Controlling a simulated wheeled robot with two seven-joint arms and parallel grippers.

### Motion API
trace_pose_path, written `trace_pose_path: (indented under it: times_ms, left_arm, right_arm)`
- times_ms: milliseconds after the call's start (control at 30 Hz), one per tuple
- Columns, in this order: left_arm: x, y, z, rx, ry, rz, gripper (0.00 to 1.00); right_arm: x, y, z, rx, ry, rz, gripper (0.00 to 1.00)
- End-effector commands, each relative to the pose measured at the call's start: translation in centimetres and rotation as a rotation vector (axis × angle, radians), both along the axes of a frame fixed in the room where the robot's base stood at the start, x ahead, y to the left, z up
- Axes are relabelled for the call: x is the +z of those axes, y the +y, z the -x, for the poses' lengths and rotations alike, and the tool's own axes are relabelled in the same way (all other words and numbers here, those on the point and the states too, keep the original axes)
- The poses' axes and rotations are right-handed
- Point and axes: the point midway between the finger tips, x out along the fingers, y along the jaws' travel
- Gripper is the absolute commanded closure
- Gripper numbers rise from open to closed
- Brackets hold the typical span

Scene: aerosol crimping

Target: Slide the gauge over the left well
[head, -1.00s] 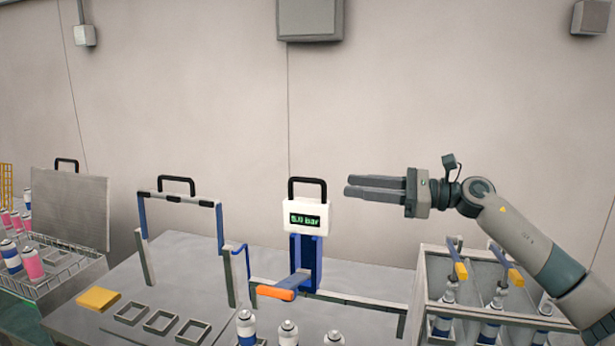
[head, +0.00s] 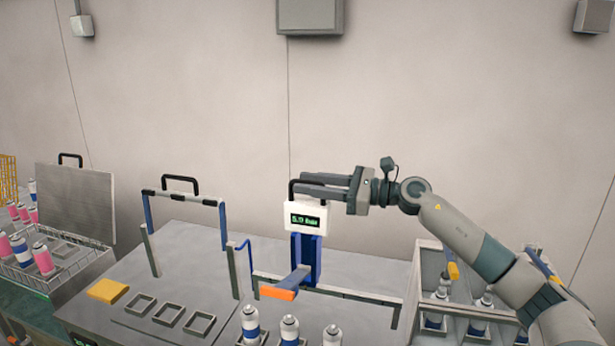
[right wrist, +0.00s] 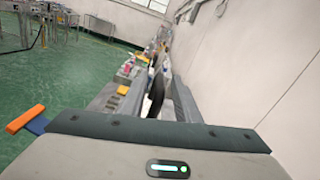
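The gauge (head: 306,218) is a white box with a green-lit display and a black top handle (head: 293,190), on a blue upright with an orange-tipped lever (head: 277,292). My right gripper (head: 308,184) is at the handle, its fingers pointing left, one on the far side and one on the near side. In the right wrist view the black handle (right wrist: 156,95) shows between the spread fingers. Three square wells lie in a row on the bench to the left: left well (head: 133,297), middle (head: 168,307) and right (head: 199,317). My left gripper is not in view.
A yellow block (head: 107,291) lies left of the wells. Several cans (head: 290,329) stand in front of the gauge. A divided rack (head: 428,262) is under my right arm.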

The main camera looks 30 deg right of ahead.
Motion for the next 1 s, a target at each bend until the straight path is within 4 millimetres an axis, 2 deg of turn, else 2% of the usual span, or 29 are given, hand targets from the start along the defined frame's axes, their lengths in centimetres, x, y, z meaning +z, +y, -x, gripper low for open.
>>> trace_pose_path:
  times_ms: [400,467,533,800,1000]
  left_arm:
    - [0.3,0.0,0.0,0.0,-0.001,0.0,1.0]
    - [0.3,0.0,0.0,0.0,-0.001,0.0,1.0]
    - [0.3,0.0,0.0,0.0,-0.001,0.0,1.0]
    - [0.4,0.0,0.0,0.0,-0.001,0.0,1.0]
    - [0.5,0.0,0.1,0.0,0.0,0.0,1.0]
  right_arm:
    - [-0.1,0.5,-0.5,0.001,0.0,0.0,0.71]
    - [-0.1,0.5,-0.5,0.001,0.0,0.0,0.82]
    - [-0.1,0.5,-0.5,0.001,0.0,0.0,0.99]
    - [0.0,0.6,-0.7,0.0,-0.001,0.0,1.0]
    - [0.2,1.9,-2.2,0.001,-0.004,-0.001,1.0]
